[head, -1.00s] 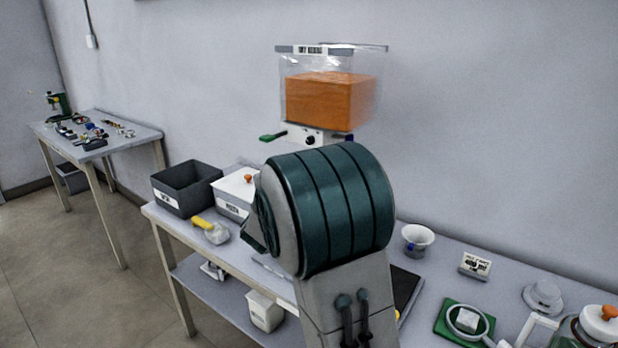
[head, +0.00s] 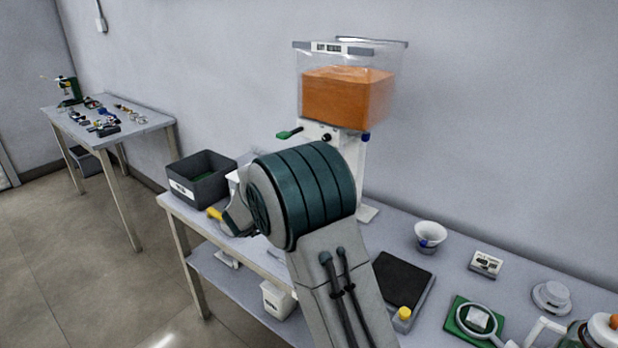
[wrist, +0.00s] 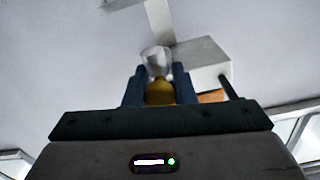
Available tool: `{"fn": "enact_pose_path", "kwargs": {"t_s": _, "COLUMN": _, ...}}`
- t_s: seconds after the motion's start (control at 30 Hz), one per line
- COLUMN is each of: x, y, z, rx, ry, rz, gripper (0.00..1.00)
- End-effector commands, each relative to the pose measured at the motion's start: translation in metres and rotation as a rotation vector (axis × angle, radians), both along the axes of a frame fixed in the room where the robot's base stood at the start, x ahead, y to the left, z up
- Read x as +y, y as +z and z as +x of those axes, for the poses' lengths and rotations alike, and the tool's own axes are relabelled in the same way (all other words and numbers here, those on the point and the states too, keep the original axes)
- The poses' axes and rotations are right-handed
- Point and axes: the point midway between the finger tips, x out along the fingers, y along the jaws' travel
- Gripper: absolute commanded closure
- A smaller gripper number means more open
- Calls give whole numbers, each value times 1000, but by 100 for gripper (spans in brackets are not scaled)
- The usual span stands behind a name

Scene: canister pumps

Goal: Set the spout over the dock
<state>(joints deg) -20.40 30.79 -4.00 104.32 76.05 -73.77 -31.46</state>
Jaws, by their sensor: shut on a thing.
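In the wrist view my gripper (wrist: 159,86) is shut on a rounded yellow piece (wrist: 159,94), with a pale, translucent part (wrist: 156,60) beyond it. In the head view my arm hides most of my gripper; a yellow-handled thing (head: 215,214) shows beside it at the table's left front edge. A dispenser stands behind my arm: a clear hopper (head: 347,95) with orange contents on a white stand, with a green lever (head: 288,134). I cannot tell which part is the spout or the dock.
A dark open bin (head: 200,190) stands at the table's left end, with a white box mostly hidden beside it. To the right are a black-topped plate (head: 402,278) with a yellow knob, a white cup (head: 430,233), a small sign, a green mat (head: 456,326) and a glass jar.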

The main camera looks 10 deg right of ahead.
Motion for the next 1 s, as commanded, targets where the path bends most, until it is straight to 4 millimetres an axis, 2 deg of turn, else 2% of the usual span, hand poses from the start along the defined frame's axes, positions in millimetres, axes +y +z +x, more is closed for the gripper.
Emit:
{"fn": "enact_pose_path", "kwargs": {"t_s": 0.17, "x": 0, "y": 4, "z": 2, "rx": -8, "ry": 4, "rz": -2, "gripper": 100}}
{"fn": "enact_pose_path", "kwargs": {"t_s": 0.2, "x": 0, "y": 4, "z": 2, "rx": -8, "ry": 5, "rz": -2, "gripper": 66}}
{"fn": "enact_pose_path", "kwargs": {"t_s": 0.23, "x": 0, "y": 3, "z": 2, "rx": -7, "ry": 4, "rz": -1, "gripper": 57}}
{"fn": "enact_pose_path", "kwargs": {"t_s": 0.27, "x": 0, "y": 3, "z": 1, "rx": -7, "ry": 4, "rz": -1, "gripper": 55}}
{"fn": "enact_pose_path", "kwargs": {"t_s": 0.53, "x": 0, "y": 2, "z": 1, "rx": -4, "ry": 3, "rz": 0, "gripper": 55}}
{"fn": "enact_pose_path", "kwargs": {"t_s": 0.67, "x": 8, "y": 1, "z": -5, "rx": -4, "ry": 4, "rz": 1, "gripper": 55}}
{"fn": "enact_pose_path", "kwargs": {"t_s": 1.0, "x": 65, "y": 1, "z": -49, "rx": -5, "ry": 8, "rz": 0, "gripper": 55}}
